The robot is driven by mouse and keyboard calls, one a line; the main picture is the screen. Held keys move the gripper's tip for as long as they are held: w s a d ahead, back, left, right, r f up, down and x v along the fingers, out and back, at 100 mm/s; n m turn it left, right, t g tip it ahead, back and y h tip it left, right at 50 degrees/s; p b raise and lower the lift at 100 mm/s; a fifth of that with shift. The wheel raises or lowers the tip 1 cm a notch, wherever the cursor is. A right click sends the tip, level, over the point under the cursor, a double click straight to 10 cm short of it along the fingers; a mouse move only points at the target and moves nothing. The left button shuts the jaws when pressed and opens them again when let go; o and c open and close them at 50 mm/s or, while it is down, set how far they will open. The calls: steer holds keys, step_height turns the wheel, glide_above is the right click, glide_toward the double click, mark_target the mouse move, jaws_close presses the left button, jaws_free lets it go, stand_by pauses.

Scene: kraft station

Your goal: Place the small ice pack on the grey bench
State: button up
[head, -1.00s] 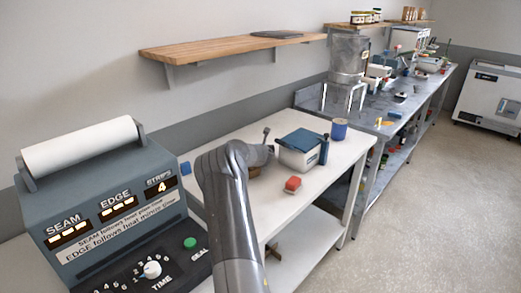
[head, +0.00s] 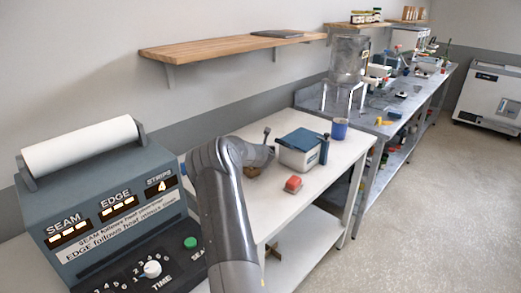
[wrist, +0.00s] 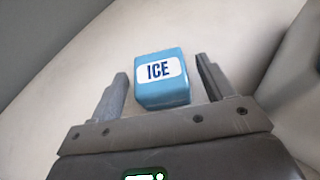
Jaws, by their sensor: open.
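The small ice pack (wrist: 163,93) is a light blue block with a white "ICE" label. In the wrist view it sits on a pale surface between my gripper's (wrist: 161,66) two fingers. The fingers are open, with a gap on each side of the pack. Whether they are level with it in height I cannot tell. In the head view my arm hides the gripper and most or all of the pack. The grey bench (head: 358,116) is the long metal table at the back right.
A sealing machine (head: 105,205) stands at left. A wooden shelf (head: 225,48) hangs above. The grey bench carries many items.

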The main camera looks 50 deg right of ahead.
steer(key=shift+o, duration=0.5)
step_height(320, 180, up, 7)
steer(key=shift+f, duration=0.1)
steer(key=shift+d, duration=0.1)
